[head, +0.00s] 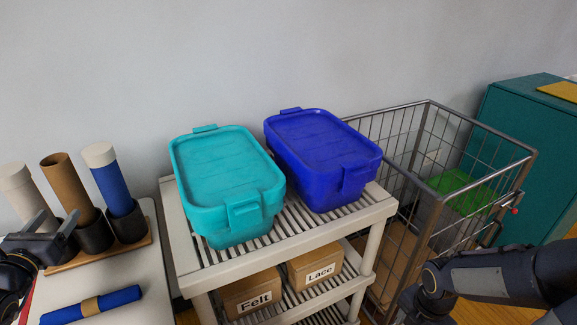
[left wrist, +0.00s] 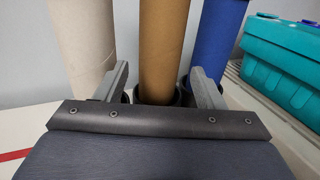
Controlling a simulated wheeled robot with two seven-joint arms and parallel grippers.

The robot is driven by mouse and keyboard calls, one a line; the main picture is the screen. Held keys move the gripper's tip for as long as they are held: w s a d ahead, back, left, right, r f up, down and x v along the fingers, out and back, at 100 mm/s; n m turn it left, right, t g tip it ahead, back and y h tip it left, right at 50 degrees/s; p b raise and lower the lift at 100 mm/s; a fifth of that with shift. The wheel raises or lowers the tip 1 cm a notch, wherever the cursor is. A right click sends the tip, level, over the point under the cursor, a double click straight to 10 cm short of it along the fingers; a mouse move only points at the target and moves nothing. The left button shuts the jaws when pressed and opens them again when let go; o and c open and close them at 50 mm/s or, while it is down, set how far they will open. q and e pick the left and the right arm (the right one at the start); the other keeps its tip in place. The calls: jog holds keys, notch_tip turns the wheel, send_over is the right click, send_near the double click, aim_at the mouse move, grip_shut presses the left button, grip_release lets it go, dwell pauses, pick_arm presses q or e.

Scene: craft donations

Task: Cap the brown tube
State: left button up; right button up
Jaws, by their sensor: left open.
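The brown tube (head: 68,188) stands tilted in a dark cup of a wooden rack on the left table, and its top end looks open. It also shows in the left wrist view (left wrist: 164,45), where its top is out of frame. My left gripper (head: 52,222) is open and empty, low in front of the tubes. In the left wrist view its fingers (left wrist: 158,72) appear on either side of the brown tube's lower part; whether they reach around it I cannot tell. My right arm shows at the lower right; its gripper is out of view.
A blue tube (head: 111,188) with a cream cap (head: 99,154) and a pale tube (head: 24,195) flank the brown one. A banded blue roll (head: 70,312) lies on the table. A shelf cart holds teal (head: 225,175) and blue (head: 320,150) bins, beside a wire cart (head: 450,135).

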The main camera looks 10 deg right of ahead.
aim_at(66, 203)
pick_arm(q)
jog(key=shift+w, duration=0.15)
jog(key=w, duration=0.4)
jog(key=w+d, duration=0.1)
jog(key=w, duration=0.1)
dwell(0.4)
jog(key=c, duration=0.8)
jog(key=shift+r, duration=0.2)
